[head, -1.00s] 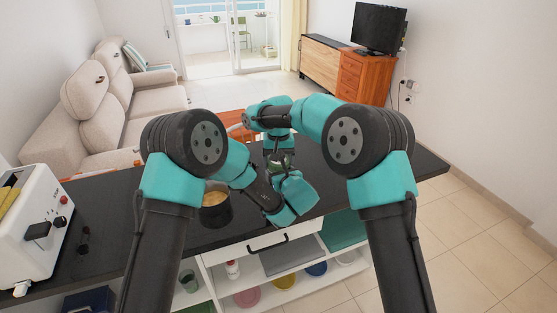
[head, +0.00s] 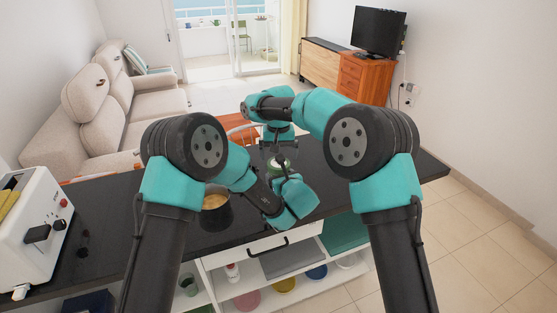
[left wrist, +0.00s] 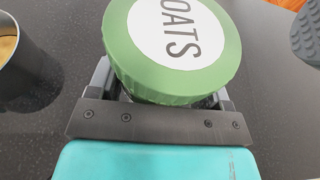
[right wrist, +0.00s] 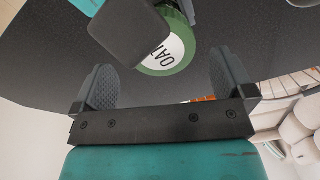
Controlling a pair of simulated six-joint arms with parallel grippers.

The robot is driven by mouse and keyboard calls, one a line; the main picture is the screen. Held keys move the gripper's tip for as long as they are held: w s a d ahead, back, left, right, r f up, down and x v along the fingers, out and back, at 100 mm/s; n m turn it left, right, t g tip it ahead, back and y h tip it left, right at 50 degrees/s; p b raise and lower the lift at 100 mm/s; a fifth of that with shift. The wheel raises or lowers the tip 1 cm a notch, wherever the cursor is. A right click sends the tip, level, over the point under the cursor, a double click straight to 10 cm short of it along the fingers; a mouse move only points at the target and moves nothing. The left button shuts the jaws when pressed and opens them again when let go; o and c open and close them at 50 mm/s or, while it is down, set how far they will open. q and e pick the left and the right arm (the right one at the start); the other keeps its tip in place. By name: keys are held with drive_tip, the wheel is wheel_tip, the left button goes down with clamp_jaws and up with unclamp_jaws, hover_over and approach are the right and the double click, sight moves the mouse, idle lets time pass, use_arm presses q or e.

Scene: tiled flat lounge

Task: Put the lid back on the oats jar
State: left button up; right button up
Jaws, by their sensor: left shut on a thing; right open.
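The lid (left wrist: 178,45) is round and green with a white "OATS" label, and it covers the top of the oats jar. It also shows in the head view (head: 280,162) and, partly hidden by a dark part of my left gripper, in the right wrist view (right wrist: 168,62). The jar's body is almost wholly hidden under the lid; how tightly the lid sits cannot be told. My left gripper (left wrist: 163,92) is shut on the oats jar, a finger at either side below the lid. My right gripper (right wrist: 163,66) is open and empty, apart from the lid.
A dark pot (head: 216,212) with yellowish contents stands left of the jar on the black counter (head: 110,215); it also shows in the left wrist view (left wrist: 22,62). A white toaster (head: 32,225) is at the far left. The counter right of my grippers looks clear.

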drive_tip(key=shift+r, duration=0.3)
drive_tip(key=shift+c, duration=0.8)
drive_tip(key=r+n, duration=0.1)
drive_tip(key=n, duration=0.1)
drive_tip(key=r+n, duration=0.1)
drive_tip(key=n, duration=0.1)
drive_tip(key=r+n, duration=0.1)
drive_tip(key=n, duration=0.3)
drive_tip(key=shift+r, duration=0.35)
drive_tip(key=shift+f, duration=0.1)
drive_tip(key=shift+f, duration=3.95)
drive_tip(key=shift+c, duration=0.2)
